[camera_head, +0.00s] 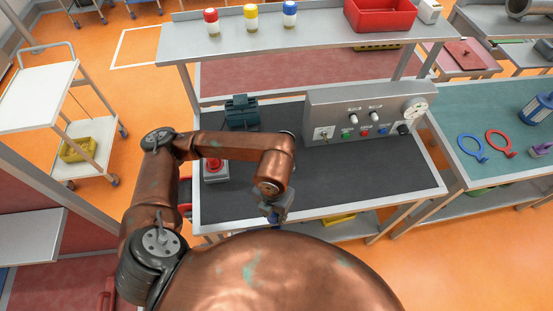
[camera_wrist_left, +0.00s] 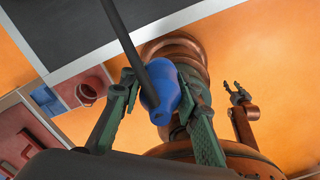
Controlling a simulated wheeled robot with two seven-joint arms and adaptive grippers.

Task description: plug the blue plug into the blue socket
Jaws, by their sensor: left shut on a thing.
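My left gripper (camera_head: 275,210) is over the front edge of the dark bench mat, at the end of my copper arm. In the left wrist view its two green fingers (camera_wrist_left: 160,103) are shut on the blue plug (camera_wrist_left: 166,84). A dark rod or cable passes in front of the plug, hiding part of it. The blue socket (camera_head: 383,131) is on the sloped grey panel, to the right of the green and red ones, well apart from the plug. My right gripper (camera_wrist_left: 237,92) shows small in the left wrist view, its fingers apart and empty.
The grey panel (camera_head: 335,105) also carries knobs, a switch and a gauge (camera_head: 415,107). A red button box (camera_head: 215,170) and a dark green device (camera_head: 241,111) are on the bench's left. The mat (camera_head: 350,178) in front of the panel is clear. A shelf (camera_head: 325,30) spans the back.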

